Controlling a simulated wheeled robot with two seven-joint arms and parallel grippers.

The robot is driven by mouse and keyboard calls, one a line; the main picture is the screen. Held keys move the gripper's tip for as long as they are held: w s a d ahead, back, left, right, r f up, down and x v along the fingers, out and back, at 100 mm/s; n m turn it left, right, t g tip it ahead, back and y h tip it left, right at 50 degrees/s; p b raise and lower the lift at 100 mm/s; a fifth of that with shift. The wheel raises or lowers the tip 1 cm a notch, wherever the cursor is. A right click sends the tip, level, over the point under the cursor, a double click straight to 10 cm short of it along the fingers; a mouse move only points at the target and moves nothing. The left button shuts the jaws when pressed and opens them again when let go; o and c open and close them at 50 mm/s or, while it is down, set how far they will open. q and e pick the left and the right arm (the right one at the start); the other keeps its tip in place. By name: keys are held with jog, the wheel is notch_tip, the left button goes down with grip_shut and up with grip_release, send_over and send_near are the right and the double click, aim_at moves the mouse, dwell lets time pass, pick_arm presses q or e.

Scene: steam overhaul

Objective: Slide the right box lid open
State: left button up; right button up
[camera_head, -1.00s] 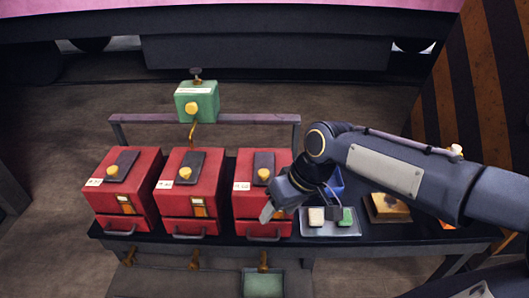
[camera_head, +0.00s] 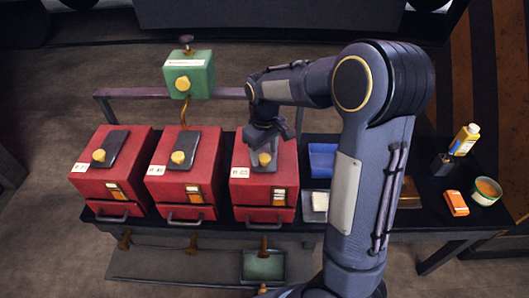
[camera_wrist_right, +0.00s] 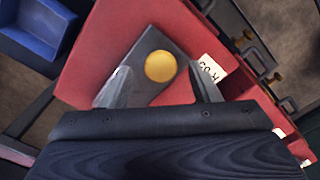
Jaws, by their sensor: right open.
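The right red box (camera_head: 250,194) stands at the right end of a row of three on the dark bench. Its dark grey sliding lid (camera_wrist_right: 183,60) carries a round yellow knob (camera_wrist_right: 160,66), and the knob (camera_head: 264,159) also shows in the head view. My right gripper (camera_head: 264,150) is over the top of this box, pointing down. In the right wrist view the fingers (camera_wrist_right: 163,88) are open, one on each side of the lid near the knob. Whether they touch it I cannot tell. My left gripper is not in view.
Two similar red boxes (camera_head: 109,186) (camera_head: 182,188) stand to the left. A green box (camera_head: 189,80) sits behind on a purple rail (camera_head: 225,93). A blue bin (camera_head: 322,158), a yellow bottle (camera_head: 465,140) and an orange item (camera_head: 456,203) are on the right of the bench.

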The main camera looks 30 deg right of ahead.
jog(key=shift+f, duration=0.6)
jog(key=shift+c, duration=0.3)
